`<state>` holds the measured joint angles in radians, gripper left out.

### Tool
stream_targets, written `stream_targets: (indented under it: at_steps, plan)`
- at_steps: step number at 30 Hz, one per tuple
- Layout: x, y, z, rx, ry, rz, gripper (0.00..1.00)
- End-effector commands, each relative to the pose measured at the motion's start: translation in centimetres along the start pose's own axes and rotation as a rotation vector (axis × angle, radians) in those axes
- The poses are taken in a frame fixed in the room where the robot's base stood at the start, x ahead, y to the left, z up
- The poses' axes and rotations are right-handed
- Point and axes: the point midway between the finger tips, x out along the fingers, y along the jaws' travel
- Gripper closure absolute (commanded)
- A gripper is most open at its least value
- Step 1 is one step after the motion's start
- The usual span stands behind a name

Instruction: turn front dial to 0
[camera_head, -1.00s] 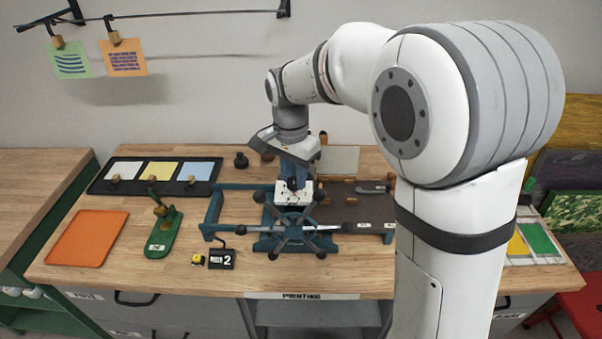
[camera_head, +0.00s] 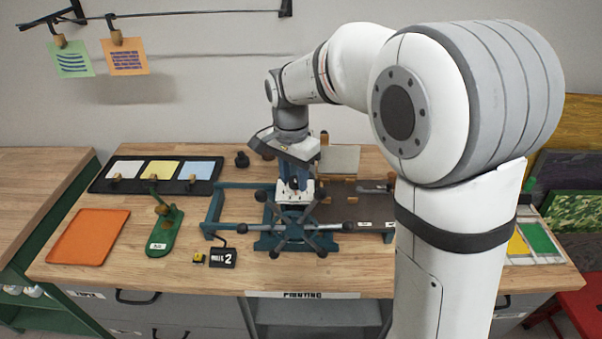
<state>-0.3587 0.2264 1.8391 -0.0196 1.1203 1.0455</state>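The blue press (camera_head: 262,243) stands at the middle of the wooden bench, with a dark spoked handwheel (camera_head: 296,228) at its front. I cannot make out a separate front dial or its number; it may be hidden behind my gripper or too small to read. My gripper (camera_head: 294,193) points down from the wrist at the press, just behind the handwheel's upper spokes. Its fingertips are small and partly hidden, so I cannot tell whether they are open or touch anything.
A green stand (camera_head: 165,230) and an orange sheet (camera_head: 88,237) lie to the left. A black tray (camera_head: 101,185) with white, yellow and blue cards is behind them. A small yellow item (camera_head: 199,258) sits beside the sign.

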Motion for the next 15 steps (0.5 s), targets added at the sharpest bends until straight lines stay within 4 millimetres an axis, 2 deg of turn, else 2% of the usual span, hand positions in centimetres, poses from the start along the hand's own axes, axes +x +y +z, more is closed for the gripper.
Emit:
stream_targets:
  at_steps: [5,11,15]
  plan:
    - [-0.1,0.0,-0.1,0.0,0.004,-0.003,0.52]
    - [-0.2,-0.1,-0.2,0.001,0.006,-0.004,0.52]
    - [-1.1,-0.1,-0.3,0.001,0.007,-0.007,0.52]
